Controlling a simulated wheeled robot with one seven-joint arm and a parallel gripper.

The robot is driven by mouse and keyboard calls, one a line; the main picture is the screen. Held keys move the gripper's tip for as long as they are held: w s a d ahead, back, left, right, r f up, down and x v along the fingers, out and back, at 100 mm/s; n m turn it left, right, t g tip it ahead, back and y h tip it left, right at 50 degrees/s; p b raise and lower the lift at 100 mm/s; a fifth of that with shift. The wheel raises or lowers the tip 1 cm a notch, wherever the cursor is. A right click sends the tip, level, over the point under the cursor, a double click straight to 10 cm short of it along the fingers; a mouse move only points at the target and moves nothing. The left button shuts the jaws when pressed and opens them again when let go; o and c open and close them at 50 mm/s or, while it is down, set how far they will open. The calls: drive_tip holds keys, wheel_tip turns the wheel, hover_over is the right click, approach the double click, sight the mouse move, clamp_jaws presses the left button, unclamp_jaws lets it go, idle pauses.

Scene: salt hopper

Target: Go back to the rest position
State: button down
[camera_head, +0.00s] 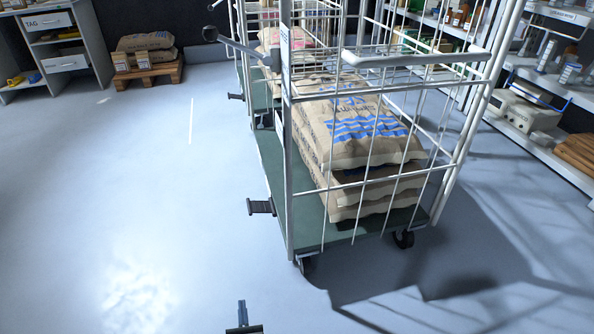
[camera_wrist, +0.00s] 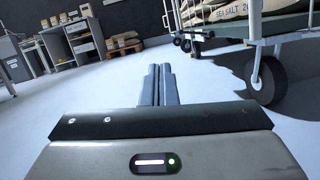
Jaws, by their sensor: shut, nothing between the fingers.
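My gripper (camera_wrist: 159,85) is shut and empty in the wrist view, its two fingers together over bare floor. In the head view my gripper (camera_head: 242,308) shows only partly at the bottom edge, low and in front of the cage trolley. The white wire trolley (camera_head: 288,165) stands on castors with a green deck and carries stacked brown sacks (camera_head: 365,140) with blue print. The gripper is apart from the trolley, to the left of its nearest castor in the wrist view (camera_wrist: 267,82).
A second trolley (camera_head: 240,50) stands behind the first. A pallet (camera_head: 148,75) with sacks and a grey desk (camera_head: 60,40) are at the back left. Shelving with a white scale (camera_head: 523,112) lines the right. The floor (camera_head: 120,190) at left is clear.

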drive_tip(key=w+d+r+m+g+h+p, duration=0.1)
drive_tip(key=w+d+r+m+h+p, duration=0.2)
drive_tip(key=r, duration=0.4)
drive_tip(key=w+d+r+m+h+p, duration=0.1)
drive_tip(key=w+d+r+m+h, duration=0.1)
drive_tip(key=r+m+h, duration=0.3)
drive_tip(key=w+d+r+m+g+h+p, duration=0.1)
drive_tip(key=w+d+r+m+h+p, duration=0.15)
drive_tip(key=r+h, duration=0.4)
drive_tip(key=s+d+r+m+g+h+p, duration=0.1)
drive_tip(key=d+r+m+g+p, duration=0.65)
drive_tip(key=r, duration=0.85)
drive_tip(key=s+d+r+m+g+h+p, duration=0.1)
drive_tip(key=d+r+m+g+p, duration=0.3)
drive_tip(key=d+r+m+g, duration=0.85)
drive_tip(key=s+d+r+m+t+y+p, duration=0.1)
drive_tip(key=s+r+y+p, duration=0.3)
drive_tip(key=r, duration=0.8)
drive_tip(key=s+d+r+m+t+y+p, duration=0.2)
drive_tip(key=s+r+p, duration=0.5)
drive_tip(key=r, duration=0.4)
drive_tip(key=s+d+r+m+t+y+p, duration=0.1)
drive_tip(key=s+r+m+y+p, duration=0.2)
drive_tip(key=r, duration=0.9)
drive_tip(key=s+y+p, duration=0.3)
drive_tip(key=s, duration=0.1)
drive_tip(key=shift+d+r, duration=0.3)
drive_tip(key=shift+r, duration=0.05)
